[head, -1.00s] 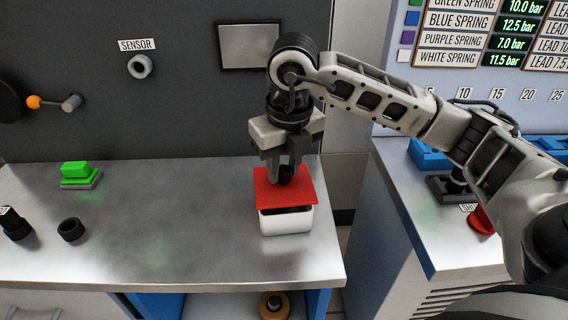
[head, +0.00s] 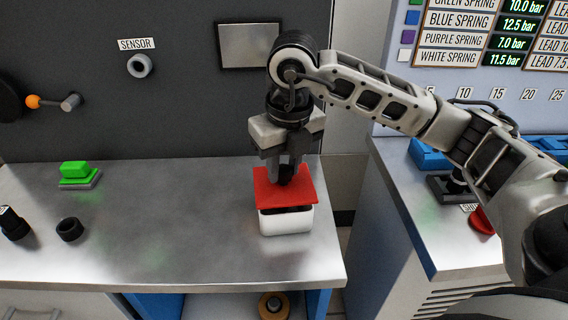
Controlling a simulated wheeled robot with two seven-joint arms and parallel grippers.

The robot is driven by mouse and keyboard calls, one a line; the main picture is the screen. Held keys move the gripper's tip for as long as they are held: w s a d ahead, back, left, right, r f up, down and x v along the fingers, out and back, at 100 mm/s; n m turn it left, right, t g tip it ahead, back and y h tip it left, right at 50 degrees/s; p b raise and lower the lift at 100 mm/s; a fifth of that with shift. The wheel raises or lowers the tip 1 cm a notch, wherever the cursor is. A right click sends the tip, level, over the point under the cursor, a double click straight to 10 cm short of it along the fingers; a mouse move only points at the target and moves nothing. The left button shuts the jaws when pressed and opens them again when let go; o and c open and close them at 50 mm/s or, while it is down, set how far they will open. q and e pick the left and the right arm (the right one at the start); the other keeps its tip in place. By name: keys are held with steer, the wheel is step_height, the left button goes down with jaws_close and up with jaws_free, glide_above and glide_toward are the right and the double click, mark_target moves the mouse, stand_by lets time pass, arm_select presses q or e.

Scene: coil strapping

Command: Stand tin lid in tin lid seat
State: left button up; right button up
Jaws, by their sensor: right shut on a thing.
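The tin lid is a flat red square plate (head: 284,193). My right gripper (head: 286,174) is shut on it from above, at a dark grip near its middle. The lid is over a white tin (head: 287,222) near the right end of the metal bench. A dark gap shows between the lid's front edge and the tin's rim. I cannot tell whether the lid touches the tin at the back. I cannot make out a tin lid seat in this view. My left gripper is not in view.
A green block on a grey base (head: 79,174), a black ring (head: 70,229) and a black knob-like part (head: 13,223) are on the left of the bench (head: 170,225). The bench middle is clear. A second cabinet with a red button (head: 482,220) stands right, past a gap.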

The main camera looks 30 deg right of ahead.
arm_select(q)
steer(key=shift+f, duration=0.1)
arm_select(e)
steer(key=shift+f, duration=0.1)
steer(key=shift+f+b, duration=0.55)
steer(key=shift+b, duration=0.05)
steer(key=shift+f+b, duration=0.45)
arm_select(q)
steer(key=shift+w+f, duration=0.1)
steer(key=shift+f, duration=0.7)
arm_select(e)
steer(key=o, duration=1.1)
step_height(320, 180, up, 2)
arm_select(q)
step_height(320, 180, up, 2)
steer(key=p, duration=0.3)
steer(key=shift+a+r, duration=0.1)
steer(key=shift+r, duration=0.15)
arm_select(e)
step_height(320, 180, up, 14)
steer(key=s, duration=0.2)
